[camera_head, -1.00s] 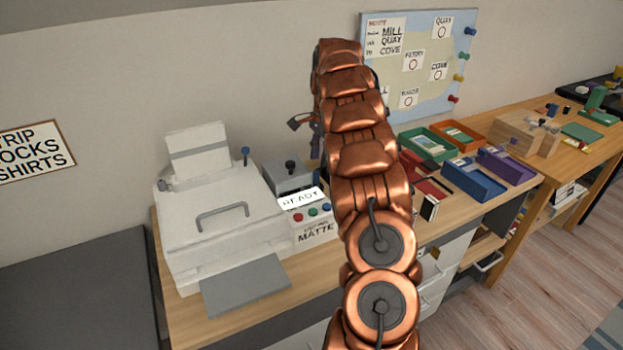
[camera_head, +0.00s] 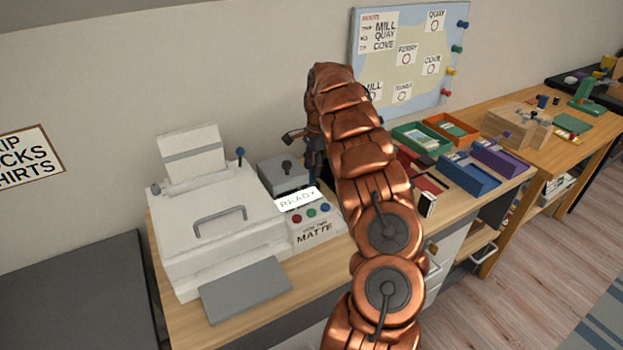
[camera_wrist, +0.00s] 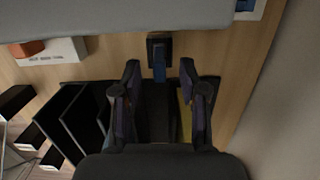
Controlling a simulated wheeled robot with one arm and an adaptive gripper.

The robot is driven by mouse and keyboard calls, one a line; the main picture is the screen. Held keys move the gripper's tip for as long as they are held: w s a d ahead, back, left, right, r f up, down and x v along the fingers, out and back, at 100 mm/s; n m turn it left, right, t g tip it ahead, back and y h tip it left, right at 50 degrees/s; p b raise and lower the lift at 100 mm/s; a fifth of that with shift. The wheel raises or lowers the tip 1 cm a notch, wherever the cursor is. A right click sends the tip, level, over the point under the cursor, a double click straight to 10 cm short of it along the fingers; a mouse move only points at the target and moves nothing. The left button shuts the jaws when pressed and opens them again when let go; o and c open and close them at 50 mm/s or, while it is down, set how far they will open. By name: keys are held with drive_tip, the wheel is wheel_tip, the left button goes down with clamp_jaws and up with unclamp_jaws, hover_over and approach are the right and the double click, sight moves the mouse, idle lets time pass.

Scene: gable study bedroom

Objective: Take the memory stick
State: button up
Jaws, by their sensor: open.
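A small dark block with a blue strip, possibly the memory stick (camera_wrist: 159,58), lies on the wooden desktop in the wrist view, against the edge of a large grey body. My gripper (camera_wrist: 160,72) is open, with its two dark fingers to the left and right of the blue strip. I cannot tell whether they touch it. In the head view my gripper (camera_head: 312,145) is partly hidden behind my copper arm, beside the grey box with a black knob (camera_head: 284,173). The stick cannot be made out in the head view.
A white printer (camera_head: 215,220) stands left of the arm, with a READY panel (camera_head: 298,200) beside it. Green (camera_head: 424,147), orange (camera_head: 452,129), blue (camera_head: 470,181) and purple (camera_head: 501,162) trays are to the right. Dark open boxes (camera_wrist: 85,118) lie left of my fingers.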

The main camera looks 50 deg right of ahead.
drive_tip(key=shift+a+f, duration=0.15)
drive_tip(key=shift+f, duration=0.65)
drive_tip(key=shift+c, duration=0.3)
clamp_jaws()
